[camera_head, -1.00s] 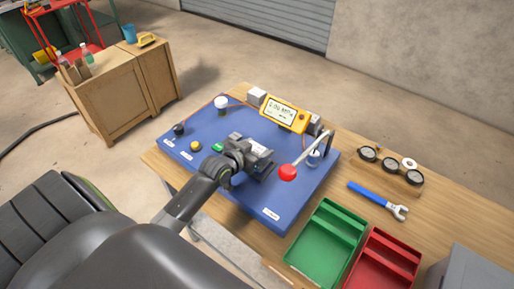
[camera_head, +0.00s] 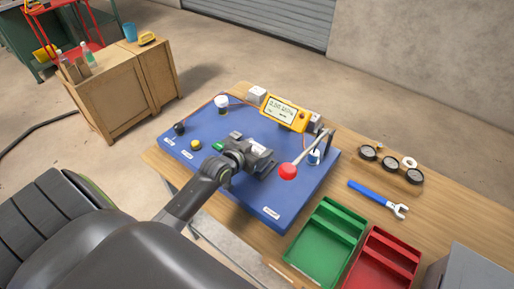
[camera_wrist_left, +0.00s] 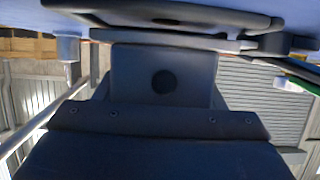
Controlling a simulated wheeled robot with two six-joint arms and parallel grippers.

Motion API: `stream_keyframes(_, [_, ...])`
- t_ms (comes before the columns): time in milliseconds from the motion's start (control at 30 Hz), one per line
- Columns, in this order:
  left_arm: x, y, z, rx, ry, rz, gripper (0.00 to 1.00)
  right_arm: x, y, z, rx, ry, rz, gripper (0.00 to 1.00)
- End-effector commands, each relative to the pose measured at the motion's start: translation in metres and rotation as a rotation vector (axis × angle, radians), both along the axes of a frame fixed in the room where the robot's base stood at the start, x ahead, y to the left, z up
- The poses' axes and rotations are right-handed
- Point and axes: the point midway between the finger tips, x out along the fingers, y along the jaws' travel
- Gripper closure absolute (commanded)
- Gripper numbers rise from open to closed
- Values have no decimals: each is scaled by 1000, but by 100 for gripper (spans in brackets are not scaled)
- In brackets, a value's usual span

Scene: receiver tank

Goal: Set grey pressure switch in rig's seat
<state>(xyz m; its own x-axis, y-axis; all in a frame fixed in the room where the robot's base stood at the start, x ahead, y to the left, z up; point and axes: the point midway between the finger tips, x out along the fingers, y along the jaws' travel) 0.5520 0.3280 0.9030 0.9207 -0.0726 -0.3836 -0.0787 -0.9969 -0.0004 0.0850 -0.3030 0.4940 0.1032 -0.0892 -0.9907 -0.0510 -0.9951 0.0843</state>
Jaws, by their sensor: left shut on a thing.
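The rig is a blue board (camera_head: 272,209) on a wooden bench, with a yellow meter (camera_head: 284,112), several buttons and a red-knobbed lever (camera_head: 288,171). My left gripper (camera_head: 257,158) is low over the middle of the board, left of the red knob. It is shut on what I take to be the grey pressure switch, which the gripper and wrist mostly hide. The seat cannot be made out. In the left wrist view, dark gripper parts lie close along the blue board at the top, and the held thing is not clear. My right gripper is not in view.
A green tray (camera_head: 318,250) and a red tray (camera_head: 368,279) lie at the front right. Several round dark gauges (camera_head: 368,152) and a blue-handled wrench (camera_head: 371,194) are on the bench's right. The lever's arm rises close to my left gripper.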

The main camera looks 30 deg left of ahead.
Motion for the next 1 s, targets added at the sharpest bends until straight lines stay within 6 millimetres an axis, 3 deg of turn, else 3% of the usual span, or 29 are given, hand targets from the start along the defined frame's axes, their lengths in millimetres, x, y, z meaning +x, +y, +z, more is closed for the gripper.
stream_keyframes(833, [1,0,-9,-2,-3,-1,69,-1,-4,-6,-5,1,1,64])
stream_keyframes(867, [1,0,-7,-2,-3,-1,33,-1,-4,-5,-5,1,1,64])
stream_keyframes(1000, [1,0,-8,-1,-2,-1,14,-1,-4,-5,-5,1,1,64])
